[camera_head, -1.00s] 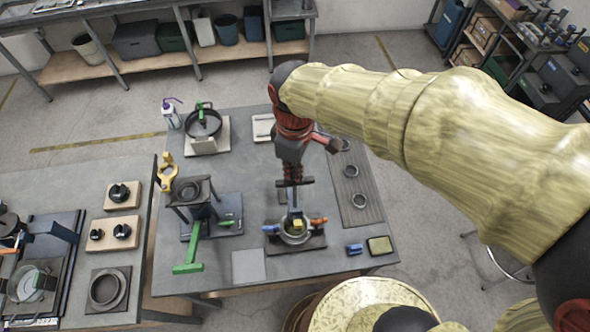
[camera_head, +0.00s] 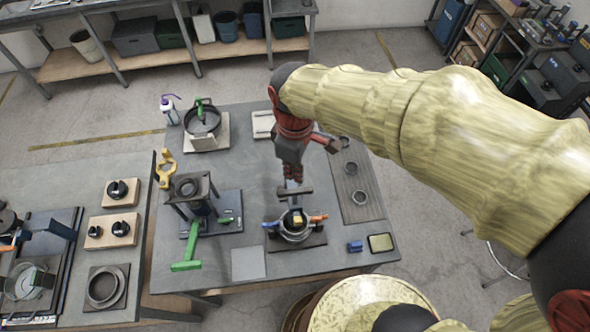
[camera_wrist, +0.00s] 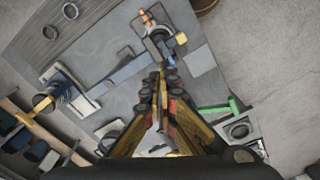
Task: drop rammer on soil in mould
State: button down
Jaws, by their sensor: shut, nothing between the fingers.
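The rammer has a dark T-shaped crossbar (camera_head: 295,191) and a pale shaft below it. It stands over the round metal mould (camera_head: 294,237) on a dark base plate. A yellow block shows at the rammer's lower end; the soil inside is hidden from me. The mould has an orange clamp on its right and a blue one on its left; it also shows in the wrist view (camera_wrist: 157,38). My gripper (camera_head: 292,178) points down just above the crossbar. In the wrist view its fingers (camera_wrist: 162,72) come together with nothing held between them.
A green-handled tool (camera_head: 187,264) and a dark stand (camera_head: 190,186) are left of the mould. A blue block (camera_head: 355,246) and a small tray (camera_head: 380,243) lie to its right. Rings lie on a grey mat (camera_head: 365,210). A grey plate (camera_head: 248,263) lies front left.

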notch_tip(320, 180, up, 7)
jog(key=p, duration=0.4)
jog(key=shift+p, duration=0.3)
dwell(0.6)
jog(key=s+d+f+m+t+b, duration=0.2)
jog(key=d+f+m+b, duration=0.5)
jog(key=d+b, duration=0.4)
jog(key=s+d+f+m+t+b, duration=0.3)
jog(key=s+d+f+m+b, duration=0.2)
jog(key=d+f+b, duration=0.5)
jog(key=d+m+b, duration=0.1)
jog(key=m+b, duration=0.1)
jog(key=b, duration=0.4)
jog(key=shift+s+d+m+t, duration=0.25)
jog(key=shift+d+m+t, duration=0.05)
jog(key=shift+d, duration=0.1)
